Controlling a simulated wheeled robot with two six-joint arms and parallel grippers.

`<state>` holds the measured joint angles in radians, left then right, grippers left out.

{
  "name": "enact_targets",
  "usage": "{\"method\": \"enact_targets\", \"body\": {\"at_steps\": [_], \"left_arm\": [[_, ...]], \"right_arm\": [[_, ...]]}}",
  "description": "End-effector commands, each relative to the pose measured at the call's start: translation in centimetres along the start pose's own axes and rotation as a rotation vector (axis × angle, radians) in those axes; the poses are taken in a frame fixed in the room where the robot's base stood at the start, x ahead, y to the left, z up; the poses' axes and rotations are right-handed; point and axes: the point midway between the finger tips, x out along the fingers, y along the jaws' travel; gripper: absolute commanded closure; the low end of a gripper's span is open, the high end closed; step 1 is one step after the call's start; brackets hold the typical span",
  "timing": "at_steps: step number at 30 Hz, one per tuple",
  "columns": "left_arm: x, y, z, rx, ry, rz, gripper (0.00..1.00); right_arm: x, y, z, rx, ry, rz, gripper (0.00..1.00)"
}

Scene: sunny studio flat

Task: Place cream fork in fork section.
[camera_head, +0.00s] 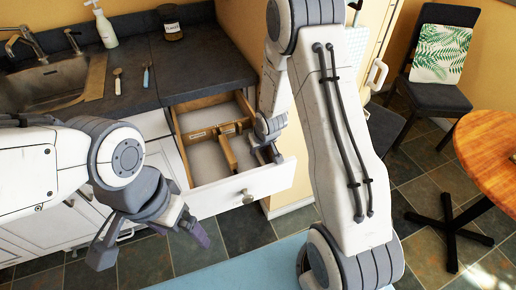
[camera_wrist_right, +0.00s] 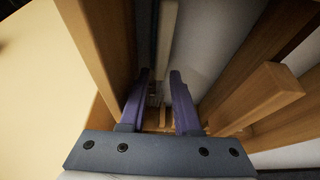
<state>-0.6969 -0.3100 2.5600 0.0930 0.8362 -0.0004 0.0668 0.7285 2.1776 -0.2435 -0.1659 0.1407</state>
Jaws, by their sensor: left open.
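The cream fork (camera_wrist_right: 168,35) lies low in a narrow wooden-walled compartment in the right wrist view, its cream handle pointing away from me. Its far details are dim, and I cannot make it out in the head view. My right gripper (camera_wrist_right: 158,80) is open, with its purple fingers on either side of the fork and a gap showing. In the head view the right gripper (camera_head: 268,152) reaches down into the right side of the open drawer (camera_head: 245,190). My left gripper (camera_head: 148,243) is open and empty, in front of the cabinets.
Wooden dividers (camera_head: 227,152) with small labels split the drawer. A cream-handled utensil (camera_head: 117,82) and a blue one (camera_head: 146,77) lie on the counter beside the sink (camera_head: 45,85). A soap bottle (camera_head: 105,28) and dark jar (camera_head: 172,25) stand behind. A round table (camera_head: 490,145) is at right.

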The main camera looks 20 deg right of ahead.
Motion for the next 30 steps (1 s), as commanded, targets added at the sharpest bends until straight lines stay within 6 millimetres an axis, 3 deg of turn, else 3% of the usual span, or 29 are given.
{"method": "enact_targets", "body": {"at_steps": [4, 15, 23, 26, 30], "left_arm": [[-1.0, 0.1, -0.1, 0.0, 0.0, 0.0, 0.05], [-4.5, 0.3, -0.2, 0.0, 0.0, 0.0, 0.05], [-5.8, 0.4, -0.3, 0.0, 0.0, 0.0, 0.05], [-5.8, 0.4, -0.3, 0.0, 0.0, 0.0, 0.05], [-5.7, 0.4, -0.3, 0.0, 0.0, 0.0, 0.05]], "right_arm": [[-1.6, -0.1, 0.1, 0.001, -0.01, -0.002, 0.69], [-10.2, 0.0, -0.3, 0.0, -0.007, -0.001, 0.69], [-12.8, -0.2, -0.3, -0.004, -0.007, 0.0, 0.69], [-14.5, -1.8, -0.2, -0.044, -0.021, 0.005, 0.69], [-19.7, -6.9, 1.2, -0.167, -0.075, 0.004, 0.69]]}}
